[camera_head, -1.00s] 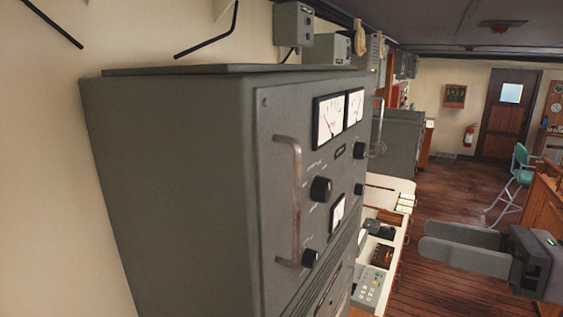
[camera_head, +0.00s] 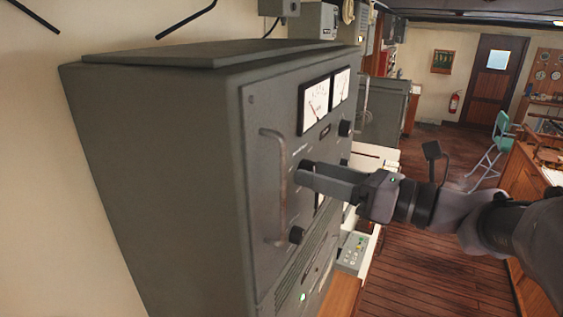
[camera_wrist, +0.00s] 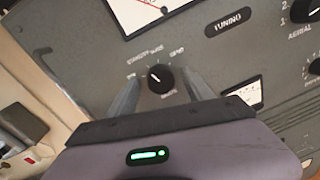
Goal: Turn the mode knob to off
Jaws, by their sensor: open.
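The mode knob (camera_wrist: 161,79) is a round black knob with a white pointer line, on the grey cabinet's front panel. In the wrist view its pointer is toward the upper left, near a label that seems to read standby; the other labels around it are too blurred to read surely. My gripper (camera_wrist: 162,88) is open, with one finger on each side of the knob; I cannot tell if either touches it. In the head view my gripper (camera_head: 308,174) reaches the panel from the right and mostly hides the knob.
Meters (camera_head: 315,103) sit above. A tuning label (camera_wrist: 230,22) and an aerial knob (camera_wrist: 303,10) lie to the right. Wooden floor (camera_head: 410,270) is open.

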